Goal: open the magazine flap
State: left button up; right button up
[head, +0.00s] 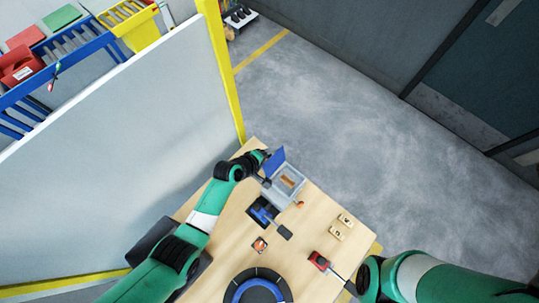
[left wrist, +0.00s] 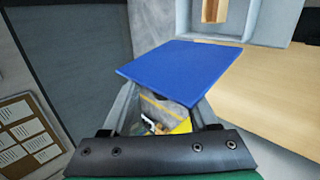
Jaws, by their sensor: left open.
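The magazine is a light grey box (head: 287,186) at the far end of the table, with a copper-coloured piece inside. Its blue flap (head: 274,161) stands raised at the left side of the box in the head view. In the left wrist view the flap (left wrist: 185,68) lies across the tips of my open left gripper (left wrist: 165,100) and hides them. In the head view my left gripper (head: 265,167) is at the flap's left side. I cannot tell whether it touches the flap.
A blue device (head: 262,211) stands close to the magazine. A round black and blue disc (head: 257,289), a red device (head: 319,261) and small wooden blocks (head: 337,233) are on the table (head: 226,240). A grey panel (head: 140,135) borders the left.

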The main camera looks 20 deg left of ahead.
pick_arm(q)
jog(key=p+v, duration=0.6)
jog(key=v, duration=0.5)
jog(key=shift+s+r+p, duration=0.2)
jog(key=shift+s+p, duration=0.05)
jog(key=shift+p, duration=0.1)
jog(key=shift+a, duration=0.1)
